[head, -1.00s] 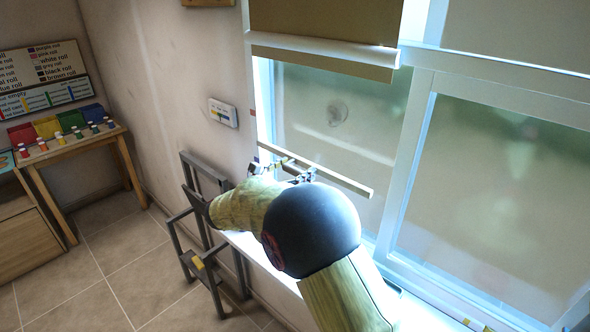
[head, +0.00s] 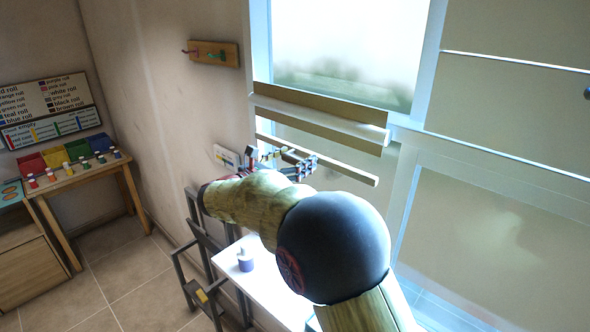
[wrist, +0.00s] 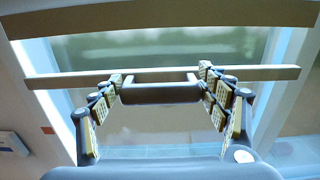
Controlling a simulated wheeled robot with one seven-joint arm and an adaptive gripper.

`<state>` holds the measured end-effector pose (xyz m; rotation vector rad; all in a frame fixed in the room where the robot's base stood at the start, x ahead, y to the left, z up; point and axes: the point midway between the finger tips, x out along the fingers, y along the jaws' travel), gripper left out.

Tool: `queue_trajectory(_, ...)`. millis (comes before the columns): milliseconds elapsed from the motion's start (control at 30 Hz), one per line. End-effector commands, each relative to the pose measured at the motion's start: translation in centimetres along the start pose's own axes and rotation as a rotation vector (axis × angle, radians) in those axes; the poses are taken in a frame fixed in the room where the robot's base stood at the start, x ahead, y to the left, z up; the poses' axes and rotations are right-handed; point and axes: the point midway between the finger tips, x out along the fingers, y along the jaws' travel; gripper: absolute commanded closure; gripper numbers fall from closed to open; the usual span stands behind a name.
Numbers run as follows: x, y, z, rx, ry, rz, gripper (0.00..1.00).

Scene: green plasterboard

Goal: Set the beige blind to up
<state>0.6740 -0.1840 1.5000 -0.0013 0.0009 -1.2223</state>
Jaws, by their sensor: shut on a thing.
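The beige blind (head: 340,139) shows as a narrow band at a white rail across the left window, with another beige strip above the rail. A long pale bar (head: 345,170) crosses the glass a little below it. In the wrist view the bar (wrist: 258,74) runs nearly level, with a dark handle (wrist: 160,94) on two short posts in front of it. My gripper (wrist: 162,88) is closed with its fingers at the two ends of this handle. In the head view my gripper (head: 290,160) is at the bar's left half, and its fingers partly hide it.
A white sill (head: 262,285) with a small white-and-purple jar (head: 245,260) lies below my arm. A grey metal frame (head: 196,285) stands left of it. A wall label (head: 227,157) and a hook board (head: 214,53) are left of the window. A wooden table (head: 85,180) stands farther left.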

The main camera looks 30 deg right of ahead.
Motion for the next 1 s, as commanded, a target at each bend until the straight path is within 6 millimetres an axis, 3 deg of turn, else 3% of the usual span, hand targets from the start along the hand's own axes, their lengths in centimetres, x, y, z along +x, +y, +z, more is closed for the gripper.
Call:
queue_trajectory(33, 0.0, 0.0, 2.1, 0.005, -0.003, 0.001, 0.7)
queue_trajectory(100, 0.0, 0.0, 3.5, 0.005, -0.002, 0.001, 0.7)
queue_trajectory(300, 0.0, 0.0, 6.0, 0.005, -0.002, 0.001, 0.7)
queue_trajectory(833, 0.0, 0.0, 7.1, 0.008, -0.006, 0.001, 0.7)
queue_trajectory(867, 0.0, 0.0, 7.1, 0.008, -0.007, 0.001, 0.24)
queue_trajectory(1000, 0.0, 0.0, 6.9, 0.006, -0.004, 0.001, 0.16)
